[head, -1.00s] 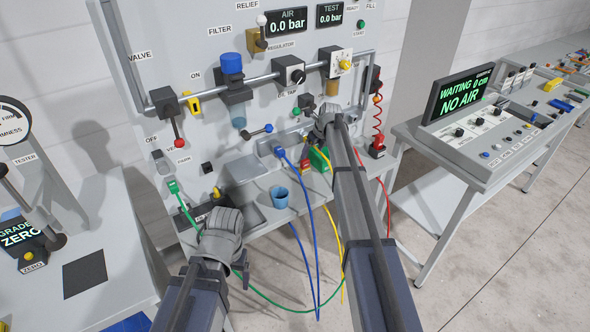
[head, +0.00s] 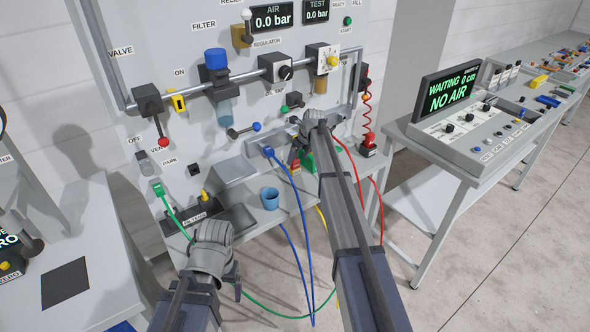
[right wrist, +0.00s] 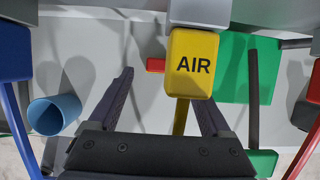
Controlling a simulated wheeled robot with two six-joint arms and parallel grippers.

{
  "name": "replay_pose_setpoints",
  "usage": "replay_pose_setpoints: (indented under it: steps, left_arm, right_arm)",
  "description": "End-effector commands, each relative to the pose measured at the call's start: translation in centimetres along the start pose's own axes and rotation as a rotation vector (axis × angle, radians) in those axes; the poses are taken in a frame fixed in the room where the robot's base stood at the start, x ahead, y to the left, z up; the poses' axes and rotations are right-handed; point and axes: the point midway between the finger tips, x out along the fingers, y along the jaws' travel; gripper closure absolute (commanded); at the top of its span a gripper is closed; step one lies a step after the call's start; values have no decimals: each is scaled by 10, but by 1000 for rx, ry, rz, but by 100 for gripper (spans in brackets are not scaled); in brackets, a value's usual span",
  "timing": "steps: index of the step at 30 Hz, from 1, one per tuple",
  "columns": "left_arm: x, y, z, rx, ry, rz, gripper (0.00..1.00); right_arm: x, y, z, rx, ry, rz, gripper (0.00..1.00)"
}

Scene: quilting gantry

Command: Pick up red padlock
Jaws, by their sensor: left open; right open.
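A small red object (head: 295,166), possibly the red padlock, lies on the panel's shelf beside my right gripper; its shape is too small to make out. In the right wrist view a red piece (right wrist: 156,65) shows between my fingers, partly hidden behind a yellow AIR connector (right wrist: 192,62). I cannot tell whether it is the padlock. My right gripper (head: 297,158) is open and empty above the shelf; its two fingers (right wrist: 166,76) stand apart around the view of the connector. My left gripper (head: 238,282) is open and empty, low in front of the shelf.
A blue cup (head: 270,198) stands on the shelf left of my right gripper. Blue, yellow, green and red hoses hang near both arms. A control console (head: 480,125) stands to the right, with open floor before it.

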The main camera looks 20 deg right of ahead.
Motion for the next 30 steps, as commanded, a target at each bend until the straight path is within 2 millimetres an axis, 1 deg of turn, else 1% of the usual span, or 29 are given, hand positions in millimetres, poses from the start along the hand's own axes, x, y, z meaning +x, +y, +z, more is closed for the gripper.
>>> replay_pose_setpoints:
  steps: [1,5,7,14,30]
  left_arm:
    - [13,1,-1,0,0,0,16]
    - [26,2,-2,0,0,0,16]
    - [28,3,-2,0,0,0,16]
    - [26,2,-2,0,0,0,16]
    - [26,2,-2,0,0,0,16]
  right_arm:
    - [14,0,0,-1,0,0,18]
    - [28,0,0,0,0,0,18]
    - [30,0,0,0,0,0,18]
    - [28,1,1,0,0,0,18]
    - [28,1,1,0,0,0,78]
